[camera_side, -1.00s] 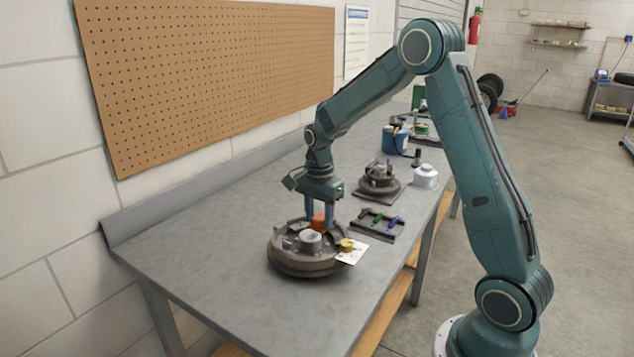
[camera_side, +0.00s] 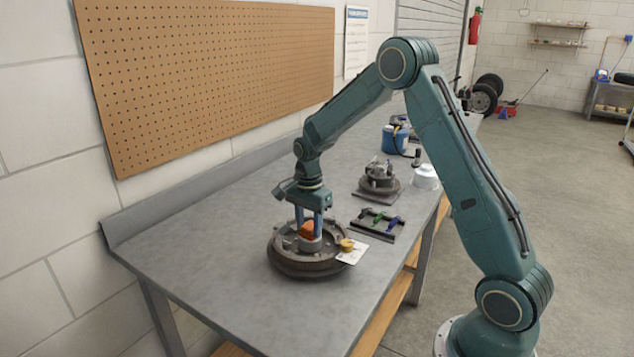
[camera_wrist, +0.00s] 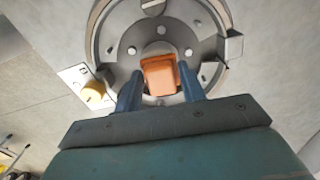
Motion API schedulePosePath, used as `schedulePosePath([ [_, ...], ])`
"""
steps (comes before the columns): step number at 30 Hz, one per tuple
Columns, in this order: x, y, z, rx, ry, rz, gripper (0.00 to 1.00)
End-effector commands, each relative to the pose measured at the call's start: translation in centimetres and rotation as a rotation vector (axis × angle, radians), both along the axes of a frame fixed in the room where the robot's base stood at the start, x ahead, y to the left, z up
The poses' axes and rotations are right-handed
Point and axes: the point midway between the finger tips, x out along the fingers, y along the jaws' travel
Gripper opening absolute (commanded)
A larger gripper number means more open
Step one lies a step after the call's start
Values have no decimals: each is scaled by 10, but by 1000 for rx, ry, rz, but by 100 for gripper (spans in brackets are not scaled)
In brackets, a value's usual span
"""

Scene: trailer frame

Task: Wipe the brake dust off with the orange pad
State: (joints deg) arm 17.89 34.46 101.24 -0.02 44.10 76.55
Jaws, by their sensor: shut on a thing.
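The orange pad (camera_side: 307,230) is between the two blue fingers of my gripper (camera_side: 309,232), which is shut on it. In the wrist view the pad (camera_wrist: 161,75) sits between the fingertips (camera_wrist: 160,85), over the middle of the round grey brake assembly (camera_wrist: 112,50). The brake assembly (camera_side: 305,266) lies flat near the front of the bench. The pad is at or just above its hub; I cannot tell whether they touch. No brake dust can be made out clearly at this size.
A yellow-brown piece (camera_side: 346,244) and a white card (camera_side: 352,255) are at the assembly's right edge. A dark tray with green and blue tools (camera_side: 377,222), a second hub part (camera_side: 379,180), a white container (camera_side: 425,177) and a blue can (camera_side: 394,140) stand farther back. The bench's left side is clear.

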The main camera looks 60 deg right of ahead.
Motion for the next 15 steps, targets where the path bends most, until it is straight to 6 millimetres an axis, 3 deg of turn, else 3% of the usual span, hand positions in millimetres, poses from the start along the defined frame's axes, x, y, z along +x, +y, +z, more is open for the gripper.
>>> schedulePosePath([
  [10,-31,0,-1,1,5,-1,15],
  [15,-30,0,23,0,0,0,15],
])
